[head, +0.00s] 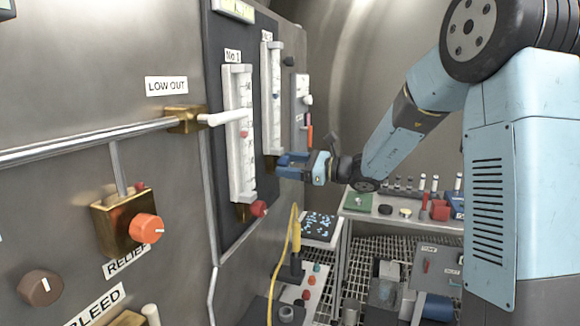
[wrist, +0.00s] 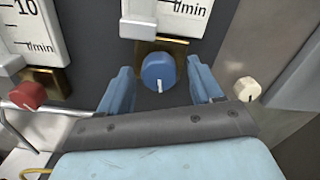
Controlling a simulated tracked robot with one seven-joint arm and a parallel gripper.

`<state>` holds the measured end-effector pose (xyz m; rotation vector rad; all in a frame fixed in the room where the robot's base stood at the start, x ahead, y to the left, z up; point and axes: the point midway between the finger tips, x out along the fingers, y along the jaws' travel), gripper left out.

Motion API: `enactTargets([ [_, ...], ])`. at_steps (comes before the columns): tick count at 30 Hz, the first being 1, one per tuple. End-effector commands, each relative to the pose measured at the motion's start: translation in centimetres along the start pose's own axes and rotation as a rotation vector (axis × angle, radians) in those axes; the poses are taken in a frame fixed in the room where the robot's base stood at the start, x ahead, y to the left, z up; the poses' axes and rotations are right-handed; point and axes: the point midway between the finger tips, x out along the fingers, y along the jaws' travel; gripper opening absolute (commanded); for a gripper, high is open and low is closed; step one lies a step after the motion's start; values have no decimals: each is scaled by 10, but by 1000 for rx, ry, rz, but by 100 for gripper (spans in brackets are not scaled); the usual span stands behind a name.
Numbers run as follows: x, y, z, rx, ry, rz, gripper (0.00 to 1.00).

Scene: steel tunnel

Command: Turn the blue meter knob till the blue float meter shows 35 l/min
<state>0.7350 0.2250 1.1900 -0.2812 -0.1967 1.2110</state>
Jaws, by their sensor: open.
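The blue meter knob (wrist: 157,70) sits below the right meter in the wrist view, with a white mark on its face pointing down. My gripper (wrist: 161,76) is open, one blue finger on each side of the knob, with visible gaps. In the head view my gripper (head: 284,164) is at the foot of the blue float meter (head: 266,125) and hides the knob. That meter is a tall white-framed tube with a small blue float (head: 275,97) around mid-height. Its scale is too small to read there.
The No.1 meter (head: 233,160) with a red float stands to the left, its red knob (head: 258,208) below; the red knob also shows in the wrist view (wrist: 28,96). A cream knob (wrist: 246,89) is right of my gripper. A white-handled lever (head: 222,118) sticks out left.

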Motion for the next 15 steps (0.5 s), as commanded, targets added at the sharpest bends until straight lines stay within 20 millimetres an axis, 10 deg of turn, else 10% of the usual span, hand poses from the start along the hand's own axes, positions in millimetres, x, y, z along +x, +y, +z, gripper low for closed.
enactTargets([
  [15, -6, -2, 0, -426, 2, -2, 65],
])
